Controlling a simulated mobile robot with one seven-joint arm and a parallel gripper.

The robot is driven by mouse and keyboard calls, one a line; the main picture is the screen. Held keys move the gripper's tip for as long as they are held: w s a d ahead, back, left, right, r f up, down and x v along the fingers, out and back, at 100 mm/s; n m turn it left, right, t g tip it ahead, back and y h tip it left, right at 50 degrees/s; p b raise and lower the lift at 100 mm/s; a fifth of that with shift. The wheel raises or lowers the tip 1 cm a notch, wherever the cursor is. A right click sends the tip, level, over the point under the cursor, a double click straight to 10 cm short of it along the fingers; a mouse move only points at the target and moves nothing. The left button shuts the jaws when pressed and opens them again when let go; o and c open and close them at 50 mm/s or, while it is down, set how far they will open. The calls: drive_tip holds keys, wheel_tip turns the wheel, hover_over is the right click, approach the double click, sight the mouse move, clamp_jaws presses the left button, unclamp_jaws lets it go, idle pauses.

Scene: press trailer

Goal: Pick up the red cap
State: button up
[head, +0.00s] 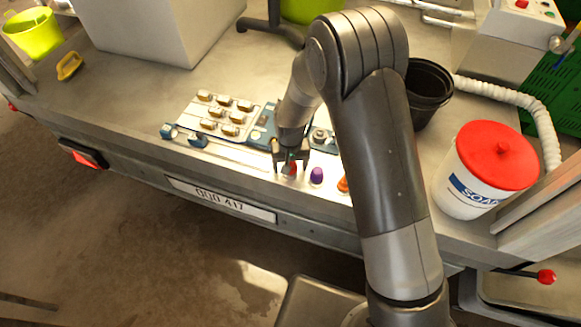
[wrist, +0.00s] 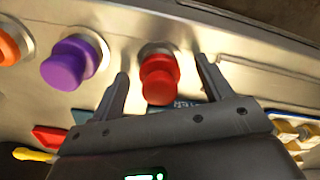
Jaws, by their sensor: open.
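The red cap (wrist: 160,82) stands on the metal bed between my gripper's two open fingers in the wrist view. In the head view a small part of the red cap (head: 290,169) shows beneath my gripper. My gripper (head: 291,160) is open, with one finger on each side of the cap; it also shows in the wrist view (wrist: 162,75). I cannot tell whether either finger touches the cap.
A purple cap (head: 317,175) and an orange cap (head: 343,184) stand in a row beside it. A tray with several tan-topped pieces (head: 222,115) lies behind. A soap bucket (head: 468,190) and a black pot (head: 428,90) stand at right. The bed's front edge is close.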

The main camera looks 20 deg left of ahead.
drive_tip(key=shift+c, duration=0.4)
drive_tip(key=c, duration=1)
